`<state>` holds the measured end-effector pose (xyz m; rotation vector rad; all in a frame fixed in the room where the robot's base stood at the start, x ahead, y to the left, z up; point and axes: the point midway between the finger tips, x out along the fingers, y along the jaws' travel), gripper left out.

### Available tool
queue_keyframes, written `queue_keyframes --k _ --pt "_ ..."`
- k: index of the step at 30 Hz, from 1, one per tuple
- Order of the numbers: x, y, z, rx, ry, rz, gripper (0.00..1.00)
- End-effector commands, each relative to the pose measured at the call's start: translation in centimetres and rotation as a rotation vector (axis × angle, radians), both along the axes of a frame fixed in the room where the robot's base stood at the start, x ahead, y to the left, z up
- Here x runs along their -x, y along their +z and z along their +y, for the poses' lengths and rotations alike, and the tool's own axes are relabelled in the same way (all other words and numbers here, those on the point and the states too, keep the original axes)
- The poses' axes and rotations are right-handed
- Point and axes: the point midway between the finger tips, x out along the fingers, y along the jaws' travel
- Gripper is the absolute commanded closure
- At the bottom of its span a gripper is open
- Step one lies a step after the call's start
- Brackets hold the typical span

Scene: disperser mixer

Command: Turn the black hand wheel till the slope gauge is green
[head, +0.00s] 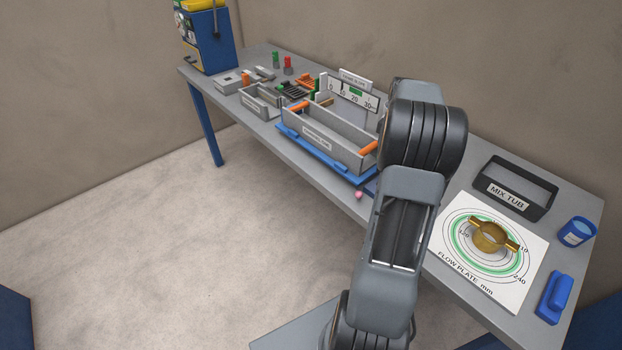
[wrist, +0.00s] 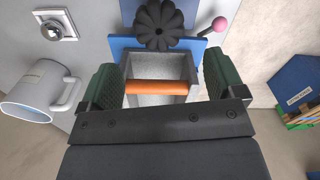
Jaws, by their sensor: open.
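The black hand wheel (wrist: 158,24), with a lobed rim, shows at the top of the wrist view, at the end of a grey trough (wrist: 183,68) on a blue base. In the head view my arm hides the wheel. The trough (head: 318,140) has orange handles there, and the slope gauge (head: 352,96) stands behind it with numbers 0 to 30 and a green band. I cannot make out its pointer. My gripper (wrist: 162,75) is open and empty, its dark green pads either side of the trough's orange handle (wrist: 157,87) in the picture, apart from the wheel.
A pink knob (wrist: 220,24) sticks out beside the wheel. A grey mug (wrist: 40,90) stands left in the wrist view. The mix tub (head: 512,188), flow plate (head: 470,275), brass ring (head: 488,237) and blue cup (head: 577,231) are right of my arm. Open floor lies in front.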

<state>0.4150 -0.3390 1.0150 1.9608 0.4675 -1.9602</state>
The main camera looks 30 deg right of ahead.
Motion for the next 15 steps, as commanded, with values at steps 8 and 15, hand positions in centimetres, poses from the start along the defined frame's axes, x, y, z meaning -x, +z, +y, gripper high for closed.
queue_keyframes --k 8,15 --pt "0.0 6.1 0.0 0.002 -0.002 -0.002 0.12" --pt "-0.7 8.3 3.6 0.017 -0.031 -0.021 0.12"
